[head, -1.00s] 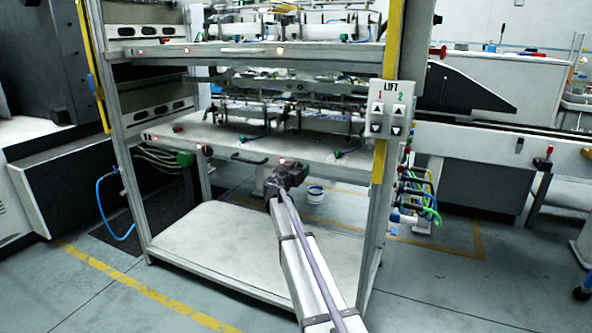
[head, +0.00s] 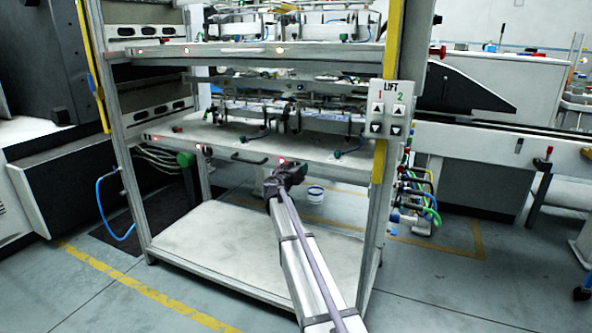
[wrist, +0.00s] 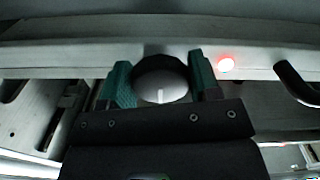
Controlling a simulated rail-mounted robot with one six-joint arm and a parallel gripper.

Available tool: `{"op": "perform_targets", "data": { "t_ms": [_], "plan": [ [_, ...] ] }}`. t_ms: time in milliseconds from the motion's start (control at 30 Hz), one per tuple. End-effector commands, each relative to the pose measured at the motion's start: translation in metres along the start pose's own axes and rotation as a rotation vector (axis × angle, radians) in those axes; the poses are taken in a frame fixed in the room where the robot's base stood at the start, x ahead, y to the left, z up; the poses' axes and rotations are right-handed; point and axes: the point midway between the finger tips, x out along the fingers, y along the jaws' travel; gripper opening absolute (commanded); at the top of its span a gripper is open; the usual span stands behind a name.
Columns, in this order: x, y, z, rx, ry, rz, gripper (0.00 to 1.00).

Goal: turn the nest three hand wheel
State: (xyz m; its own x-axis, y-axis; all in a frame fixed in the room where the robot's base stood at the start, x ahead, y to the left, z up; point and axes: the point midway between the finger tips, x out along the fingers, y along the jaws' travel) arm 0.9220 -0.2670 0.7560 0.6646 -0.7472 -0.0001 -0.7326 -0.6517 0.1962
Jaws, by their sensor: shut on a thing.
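No nest number can be read in these views.
A red light (wrist: 226,64) glows just right of the wheel, with a dark curved handle (wrist: 296,82) farther right. The lift panel (head: 389,108) hangs on the right post.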

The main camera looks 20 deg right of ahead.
Motion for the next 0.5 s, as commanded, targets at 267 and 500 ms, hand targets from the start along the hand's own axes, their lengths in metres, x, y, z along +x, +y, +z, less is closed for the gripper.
{"op": "perform_targets", "data": {
  "t_ms": [267,500],
  "plan": [
    [-0.0002,0.0007,-0.0001,-0.248,0.000,0.000,0.33],
    [-0.0002,0.0013,-0.0003,-0.477,0.000,0.000,0.33]
  ]
}}
